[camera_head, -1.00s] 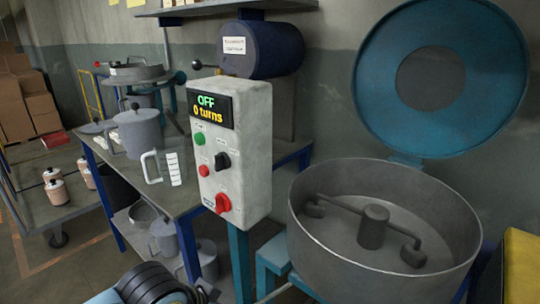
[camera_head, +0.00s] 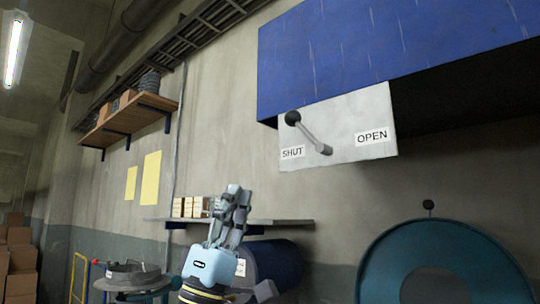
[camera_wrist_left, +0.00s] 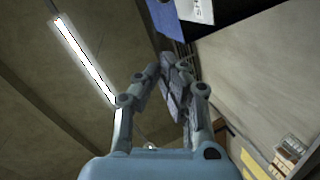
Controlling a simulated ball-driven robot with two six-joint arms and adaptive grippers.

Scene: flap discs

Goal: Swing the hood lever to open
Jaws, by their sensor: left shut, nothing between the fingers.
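The hood lever (camera_head: 311,135) is a grey rod with a dark ball knob, mounted on a pale plate (camera_head: 352,112) under the blue hood (camera_head: 390,50). Its knob points up and left, on the side of the SHUT label (camera_head: 292,152). The OPEN label (camera_head: 372,136) is at the plate's right. My left gripper (camera_head: 239,192) is raised, below and left of the lever in the picture, apart from it. Its fingers are together and empty; they also show in the left wrist view (camera_wrist_left: 178,72). That view catches a corner of the plate (camera_wrist_left: 195,9). My right gripper is out of view.
A wall shelf (camera_head: 280,221) with small boxes (camera_head: 190,206) lies behind my left gripper, above a dark blue drum (camera_head: 280,262). The round teal lid (camera_head: 385,270) stands at lower right. The space between gripper and plate looks clear.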

